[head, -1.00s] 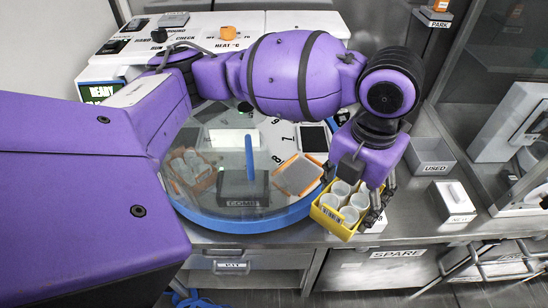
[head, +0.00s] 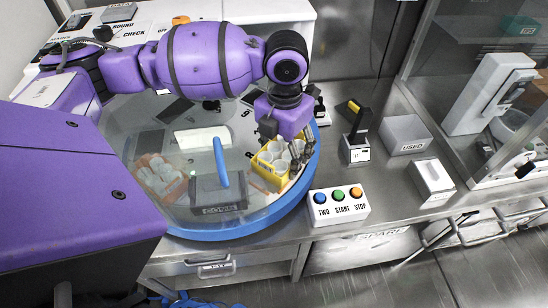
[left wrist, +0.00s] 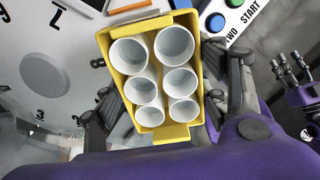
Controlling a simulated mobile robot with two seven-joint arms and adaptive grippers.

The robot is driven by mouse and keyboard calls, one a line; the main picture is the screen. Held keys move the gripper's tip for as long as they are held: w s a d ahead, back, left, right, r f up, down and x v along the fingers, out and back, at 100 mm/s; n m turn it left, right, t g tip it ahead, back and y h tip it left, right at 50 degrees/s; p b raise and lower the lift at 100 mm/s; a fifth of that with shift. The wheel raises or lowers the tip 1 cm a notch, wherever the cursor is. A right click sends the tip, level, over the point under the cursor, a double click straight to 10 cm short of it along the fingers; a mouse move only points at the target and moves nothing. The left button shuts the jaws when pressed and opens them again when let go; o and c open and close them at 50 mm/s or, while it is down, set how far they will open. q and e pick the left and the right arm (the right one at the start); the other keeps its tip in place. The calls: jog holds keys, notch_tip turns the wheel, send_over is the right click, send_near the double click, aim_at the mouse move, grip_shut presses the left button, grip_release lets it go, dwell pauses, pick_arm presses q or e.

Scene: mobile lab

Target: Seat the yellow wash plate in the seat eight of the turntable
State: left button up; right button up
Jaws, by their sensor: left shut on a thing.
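The yellow wash plate (head: 258,166) is a yellow tray of white cups. My left gripper (head: 283,148) is shut on it and holds it over the right part of the blue-rimmed turntable (head: 313,178). In the left wrist view the plate (left wrist: 153,134) lies between the two dark fingers (left wrist: 165,98), and several cups show from above.
A dark COMB block (head: 215,196) with a blue post stands at the turntable's front, under a clear cover. A white button box (head: 338,206) sits just right of the rim. A black device on a stand (head: 357,135) and the USED bin (head: 405,134) stand farther right.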

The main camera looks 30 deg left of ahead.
aim_at(276, 153)
pick_arm(q)
jog(key=shift+w+a+f, duration=0.2)
jog(key=shift+a+f, duration=0.2)
jog(key=shift+f, duration=0.1)
jog(key=shift+w+a+f, duration=0.2)
jog(key=shift+a+f, duration=0.2)
jog(key=shift+f, duration=0.1)
jog(key=shift+w+a+f, duration=0.1)
jog(key=shift+a+f, duration=0.15)
jog(key=shift+f, duration=0.1)
jog(key=f, duration=0.3)
jog(key=shift+a+f, duration=0.2)
jog(key=shift+a, duration=0.05)
jog(key=shift+w+f, duration=0.1)
pick_arm(e)
jog(key=shift+w+a+r, duration=0.25)
jog(key=shift+w+a, duration=0.05)
jog(key=shift+w, duration=0.25)
pick_arm(q)
jog(key=o, duration=1.2)
jog(key=shift+f, duration=0.15)
pick_arm(e)
jog(key=shift+s+d+f, duration=0.25)
jog(key=shift+s, duration=0.1)
jog(key=shift+a, duration=0.1)
